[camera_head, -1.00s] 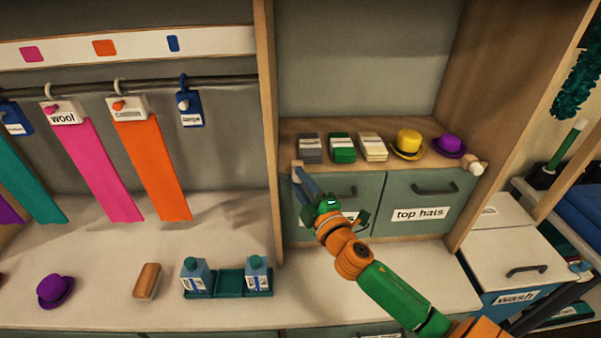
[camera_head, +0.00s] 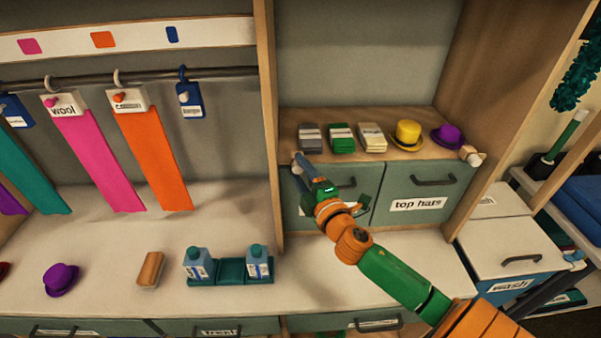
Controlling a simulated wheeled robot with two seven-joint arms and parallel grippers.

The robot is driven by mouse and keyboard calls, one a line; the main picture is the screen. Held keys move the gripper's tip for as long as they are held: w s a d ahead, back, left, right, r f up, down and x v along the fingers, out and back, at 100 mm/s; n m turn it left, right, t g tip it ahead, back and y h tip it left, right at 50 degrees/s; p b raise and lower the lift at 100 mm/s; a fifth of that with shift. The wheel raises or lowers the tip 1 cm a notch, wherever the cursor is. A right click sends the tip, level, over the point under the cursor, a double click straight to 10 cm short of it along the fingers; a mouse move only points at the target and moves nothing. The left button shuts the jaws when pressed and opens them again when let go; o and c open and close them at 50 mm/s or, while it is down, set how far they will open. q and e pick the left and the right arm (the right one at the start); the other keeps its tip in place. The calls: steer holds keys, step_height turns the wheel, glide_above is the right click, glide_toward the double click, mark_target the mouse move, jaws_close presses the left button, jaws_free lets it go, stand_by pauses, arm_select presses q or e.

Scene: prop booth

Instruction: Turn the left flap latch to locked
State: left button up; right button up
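The left flap latch (camera_head: 296,160) is a small pale piece at the upper left corner of the left grey-green flap (camera_head: 362,181). It is mostly hidden by my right gripper (camera_head: 300,170), whose blue fingers reach up to it from below right. I cannot make out whether the fingers close on the latch or which way it is turned. The right flap latch (camera_head: 472,155), a pale peg, stands at the upper right corner of the "top hats" flap (camera_head: 428,190). Both flaps are shut. My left gripper is not in view.
On the shelf above the flaps stand several folded cloths (camera_head: 341,138), a yellow hat (camera_head: 407,134) and a purple hat (camera_head: 447,137). A wooden upright (camera_head: 268,120) stands close left of my gripper. Bottles in a teal tray (camera_head: 231,271) and a brush (camera_head: 151,269) are on the counter.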

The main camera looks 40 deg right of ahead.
steer(key=shift+f, duration=0.1)
steer(key=shift+s, duration=0.1)
steer(key=s+a+b, duration=0.1)
steer(key=s+b, duration=0.1)
steer(key=s, duration=0.4)
steer(key=shift+s, duration=0.4)
